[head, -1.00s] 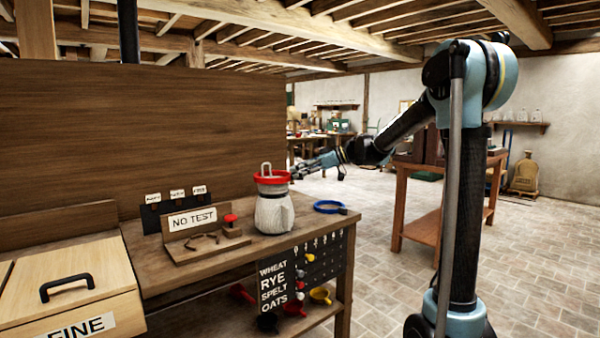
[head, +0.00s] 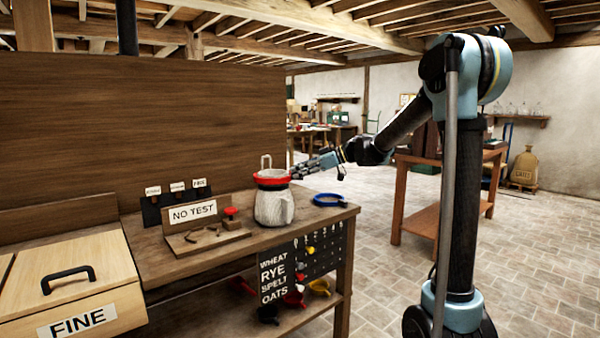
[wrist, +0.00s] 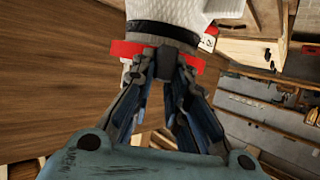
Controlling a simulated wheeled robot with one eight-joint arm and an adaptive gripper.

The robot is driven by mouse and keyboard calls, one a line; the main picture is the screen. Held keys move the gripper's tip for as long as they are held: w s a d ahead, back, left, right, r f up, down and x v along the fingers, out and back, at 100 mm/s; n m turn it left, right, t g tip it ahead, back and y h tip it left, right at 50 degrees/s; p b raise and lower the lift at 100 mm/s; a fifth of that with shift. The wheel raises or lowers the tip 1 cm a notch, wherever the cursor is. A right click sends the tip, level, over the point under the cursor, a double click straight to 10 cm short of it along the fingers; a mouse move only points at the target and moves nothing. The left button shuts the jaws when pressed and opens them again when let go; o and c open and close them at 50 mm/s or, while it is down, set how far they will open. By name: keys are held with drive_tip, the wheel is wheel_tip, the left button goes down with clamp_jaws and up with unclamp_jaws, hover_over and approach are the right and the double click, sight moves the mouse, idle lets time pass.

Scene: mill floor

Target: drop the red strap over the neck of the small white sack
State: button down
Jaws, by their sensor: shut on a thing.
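The small white sack (head: 274,208) stands upright on the wooden bench in the head view. Its pale body also shows at the top of the wrist view (wrist: 213,10). The red strap (head: 271,179) is a stiff ring, level at the top of the sack and seemingly around its neck; whether it rests on the sack is unclear. My gripper (head: 298,172) reaches in from the right and is shut on the strap's near-right side. In the wrist view, the fingertips (wrist: 166,60) cover the middle of the strap (wrist: 128,49).
A wooden stand with a NO TEST sign (head: 193,212) is close on the left. A box marked FINE (head: 72,280) stands further left. A tall wooden panel (head: 150,120) backs the bench.

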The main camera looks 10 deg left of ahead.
drive_tip(key=shift+f, duration=0.3)
drive_tip(key=shift+f, duration=0.35)
drive_tip(key=shift+f, duration=0.35)
drive_tip(key=shift+f, duration=0.35)
drive_tip(key=shift+f, duration=0.55)
drive_tip(key=c, duration=1.5)
unclamp_jaws()
